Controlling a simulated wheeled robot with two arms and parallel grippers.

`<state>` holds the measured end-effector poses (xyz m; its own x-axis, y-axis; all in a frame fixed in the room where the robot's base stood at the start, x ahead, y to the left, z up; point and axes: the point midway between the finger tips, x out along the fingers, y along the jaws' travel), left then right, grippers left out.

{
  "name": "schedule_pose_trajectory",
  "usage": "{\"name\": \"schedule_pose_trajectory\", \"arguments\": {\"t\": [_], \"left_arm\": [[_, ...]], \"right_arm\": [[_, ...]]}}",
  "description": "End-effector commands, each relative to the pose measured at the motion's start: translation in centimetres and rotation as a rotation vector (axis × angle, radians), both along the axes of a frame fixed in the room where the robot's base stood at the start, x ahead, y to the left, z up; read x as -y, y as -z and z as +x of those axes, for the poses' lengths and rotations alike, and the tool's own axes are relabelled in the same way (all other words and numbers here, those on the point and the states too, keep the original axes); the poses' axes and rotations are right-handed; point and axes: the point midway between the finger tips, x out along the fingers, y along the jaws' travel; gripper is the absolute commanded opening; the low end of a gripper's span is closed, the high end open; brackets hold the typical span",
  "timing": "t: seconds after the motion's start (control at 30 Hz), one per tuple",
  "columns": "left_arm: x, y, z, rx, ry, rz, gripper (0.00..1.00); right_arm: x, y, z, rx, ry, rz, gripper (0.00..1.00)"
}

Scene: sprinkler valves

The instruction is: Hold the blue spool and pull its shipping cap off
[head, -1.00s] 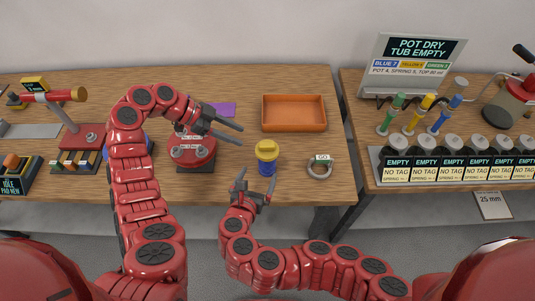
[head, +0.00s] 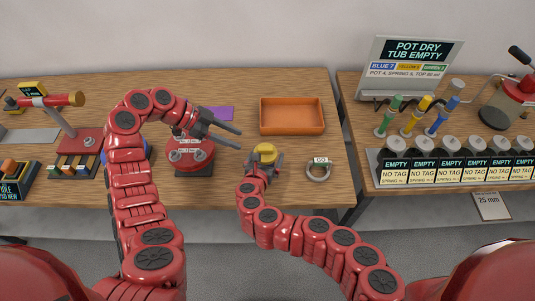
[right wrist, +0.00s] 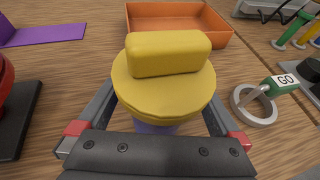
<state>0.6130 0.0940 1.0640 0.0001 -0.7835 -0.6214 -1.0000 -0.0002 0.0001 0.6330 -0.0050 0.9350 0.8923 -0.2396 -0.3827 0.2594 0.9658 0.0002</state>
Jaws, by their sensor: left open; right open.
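The blue spool (right wrist: 155,128) stands upright on the wooden table with its yellow shipping cap (head: 265,152) on top. In the right wrist view the cap (right wrist: 166,80) is a round disc with a raised bar, and it hides most of the spool. My right gripper (head: 264,167) is open at the spool, with one finger on each side of it. In the head view it hides the spool's body. I cannot tell whether the fingers touch it. My left gripper (head: 224,140) is open and empty, above and beside the red round fixture, left of the spool.
An orange tray (head: 292,131) lies behind the spool. A metal ring with a green GO tag (head: 319,171) lies to its right. The red fixture (head: 190,158) stands to the left, with a purple mat (head: 222,113) behind it. A second table at right holds valves and pots.

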Motion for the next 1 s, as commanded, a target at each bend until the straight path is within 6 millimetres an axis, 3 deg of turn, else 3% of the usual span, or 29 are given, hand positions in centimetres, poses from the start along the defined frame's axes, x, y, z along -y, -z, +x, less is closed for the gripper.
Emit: {"name": "schedule_pose_trajectory", "arguments": {"t": [0.4, 0.9, 1.0], "left_arm": [[-0.01, 0.01, -0.01, 0.000, 0.000, 0.000, 0.50], [0.01, 0.01, 0.00, 0.000, 0.000, 0.000, 0.50], [-0.01, 0.01, -0.01, 0.000, 0.000, 0.000, 0.50]], "right_arm": [[0.17, 0.24, 0.56, 0.000, 0.000, -0.001, 1.00], [0.16, 0.23, 0.54, 0.000, 0.000, 0.000, 0.12], [0.16, 0.23, 0.54, 0.000, 0.000, 0.000, 0.00]]}}
